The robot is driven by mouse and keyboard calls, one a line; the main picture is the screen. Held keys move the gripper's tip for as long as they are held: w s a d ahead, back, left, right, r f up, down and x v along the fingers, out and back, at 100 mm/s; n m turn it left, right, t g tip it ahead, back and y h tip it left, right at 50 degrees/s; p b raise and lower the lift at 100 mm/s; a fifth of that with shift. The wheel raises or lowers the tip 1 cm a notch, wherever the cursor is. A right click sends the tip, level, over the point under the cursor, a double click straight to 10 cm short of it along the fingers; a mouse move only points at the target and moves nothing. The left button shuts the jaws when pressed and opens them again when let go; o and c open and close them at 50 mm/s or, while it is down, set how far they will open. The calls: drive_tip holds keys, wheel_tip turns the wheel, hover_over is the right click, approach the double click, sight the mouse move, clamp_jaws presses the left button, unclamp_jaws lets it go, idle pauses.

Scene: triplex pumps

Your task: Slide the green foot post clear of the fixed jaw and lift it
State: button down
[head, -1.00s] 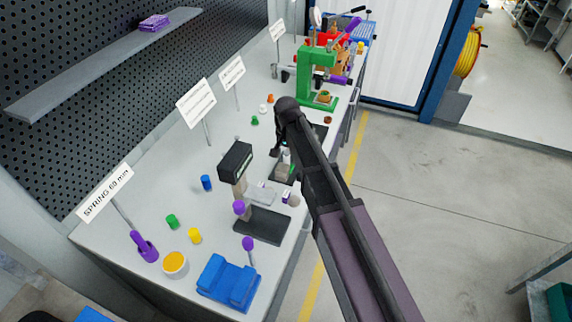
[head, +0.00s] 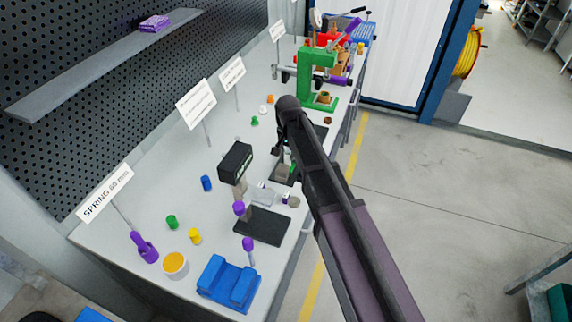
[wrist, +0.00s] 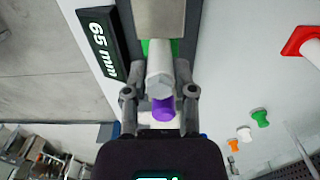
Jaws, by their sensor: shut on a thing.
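In the wrist view my gripper (wrist: 160,88) is shut on a pale grey post (wrist: 160,68), one finger on each side of it. Green (wrist: 146,46) shows just beyond the post, partly hidden by it; I take it for the green foot. A grey metal block (wrist: 157,18) stands directly beyond the green, probably the fixed jaw; I cannot tell whether they touch. A purple round part (wrist: 163,109) shows just below the post, between the fingers. In the head view my arm hides most of the gripper (head: 284,160) and the post.
A black "65 mm" display (wrist: 98,42) stands left of the fingers. In the head view a nearer gauge with a black display (head: 235,161), a blue block (head: 228,283), a green press (head: 316,75) and small coloured pieces are on the bench.

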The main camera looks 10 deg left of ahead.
drive_tip(key=shift+w+d, duration=0.1)
drive_tip(key=shift+w, duration=0.4)
drive_tip(key=shift+r, duration=0.2)
idle(0.4)
drive_tip(key=shift+r+p, duration=3.3)
drive_tip(key=shift+p, duration=0.2)
drive_tip(key=shift+s, duration=0.15)
